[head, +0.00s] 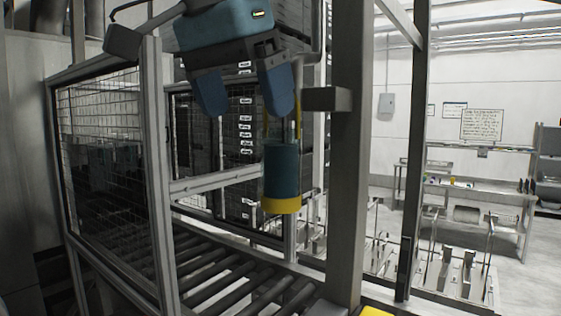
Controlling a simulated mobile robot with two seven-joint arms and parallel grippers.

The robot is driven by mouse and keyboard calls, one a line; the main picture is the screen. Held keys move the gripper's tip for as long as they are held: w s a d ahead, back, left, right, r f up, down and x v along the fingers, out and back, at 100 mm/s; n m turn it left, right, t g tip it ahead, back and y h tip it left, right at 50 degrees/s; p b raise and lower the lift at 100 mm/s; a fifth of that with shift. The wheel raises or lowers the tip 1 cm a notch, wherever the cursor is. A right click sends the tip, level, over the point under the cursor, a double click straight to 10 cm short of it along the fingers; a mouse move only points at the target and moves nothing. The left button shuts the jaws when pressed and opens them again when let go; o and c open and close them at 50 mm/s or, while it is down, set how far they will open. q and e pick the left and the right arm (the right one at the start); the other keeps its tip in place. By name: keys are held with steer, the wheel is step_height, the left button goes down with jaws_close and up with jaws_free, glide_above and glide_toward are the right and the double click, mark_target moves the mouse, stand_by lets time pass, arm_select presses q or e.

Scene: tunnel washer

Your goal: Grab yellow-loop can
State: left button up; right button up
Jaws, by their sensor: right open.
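The can is a teal cylinder (281,170) with a yellow band at its bottom, upright near the middle of the head view. Thin yellow strands, seemingly its loop, rise from its top and pass partly behind a finger of my right gripper. My right gripper (245,108) comes in from the top with its two blue fingers spread wide. Its right-hand finger is above the can, in front of part of the loop. I cannot tell whether it touches the loop. The can's body is below the fingertips, not between them. My left gripper is not in view.
A grey post (348,200) stands just right of the can, with a short bracket (327,99) beside the loop. A mesh guard (105,170) stands at the left. A roller conveyor (235,275) runs below. A workbench (475,195) is far right.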

mark_target(281, 150)
steer(key=shift+w+d, duration=0.7)
steer(key=shift+w, duration=0.35)
steer(key=w, duration=0.1)
steer(key=w+d+p, duration=0.1)
steer(key=w+d, duration=0.1)
steer(key=shift+w+d+f+p, duration=0.2)
steer(key=shift+d+f+p, duration=0.05)
steer(key=shift+p, duration=0.1)
steer(key=shift+w+d+f, duration=0.15)
steer(key=shift+f, duration=0.25)
steer(key=shift+a, duration=0.2)
steer(key=shift+c, duration=0.6)
steer(key=c, duration=1.3)
